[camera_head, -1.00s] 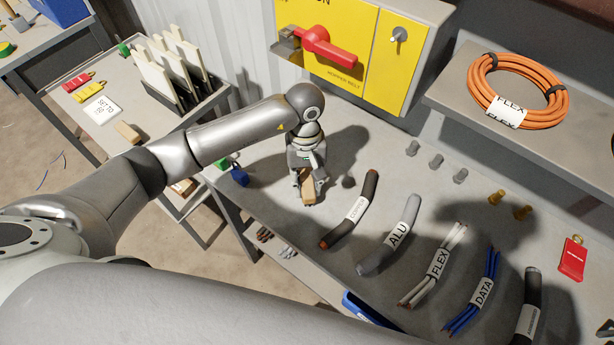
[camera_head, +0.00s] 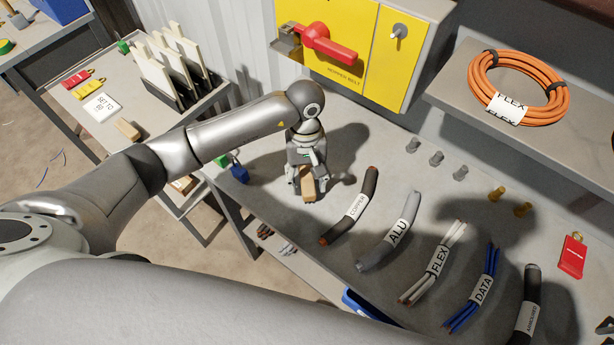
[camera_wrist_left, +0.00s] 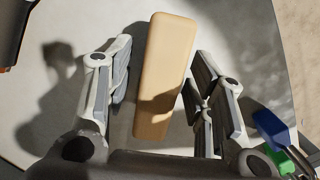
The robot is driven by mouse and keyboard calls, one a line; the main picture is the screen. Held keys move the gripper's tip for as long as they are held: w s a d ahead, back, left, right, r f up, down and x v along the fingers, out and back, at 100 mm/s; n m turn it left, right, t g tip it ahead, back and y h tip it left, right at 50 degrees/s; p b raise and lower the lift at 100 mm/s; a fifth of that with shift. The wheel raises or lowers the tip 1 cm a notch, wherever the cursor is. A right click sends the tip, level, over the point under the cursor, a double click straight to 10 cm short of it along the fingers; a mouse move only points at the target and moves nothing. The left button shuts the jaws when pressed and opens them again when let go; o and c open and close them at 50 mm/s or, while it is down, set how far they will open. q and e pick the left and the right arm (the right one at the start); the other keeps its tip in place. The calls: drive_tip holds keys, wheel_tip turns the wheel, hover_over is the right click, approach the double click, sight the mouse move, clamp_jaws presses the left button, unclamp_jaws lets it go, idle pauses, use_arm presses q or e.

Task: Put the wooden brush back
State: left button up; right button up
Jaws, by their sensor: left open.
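The wooden brush is a plain tan block with rounded edges (camera_head: 308,189), lying on the grey bench near its left end; no bristles show. In the left wrist view the brush (camera_wrist_left: 165,70) lies lengthwise between the two fingers. My left gripper (camera_head: 308,181) points down over it, open, with one finger on each side. A gap shows on the left of the brush; on the right the finger is close, and I cannot tell whether it touches. My right gripper is not in view.
Labelled cable pieces, from copper (camera_head: 350,207) to armoured, lie right of the brush. A blue padlock-like item (camera_head: 239,172) is at the bench's left edge. A yellow switch box (camera_head: 350,50) stands behind. Another wooden block (camera_head: 127,129) is on the side table.

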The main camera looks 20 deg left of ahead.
sight(306, 170)
use_arm(q)
drive_tip(key=r+b, duration=0.1)
drive_tip(key=r, duration=0.2)
drive_tip(key=w+r+b, duration=0.1)
drive_tip(key=r, duration=0.3)
drive_tip(key=r+b, duration=0.1)
drive_tip(key=r, duration=0.3)
drive_tip(key=shift+w+a, duration=0.35)
drive_tip(key=shift+r, duration=0.45)
drive_tip(key=shift+f, duration=0.1)
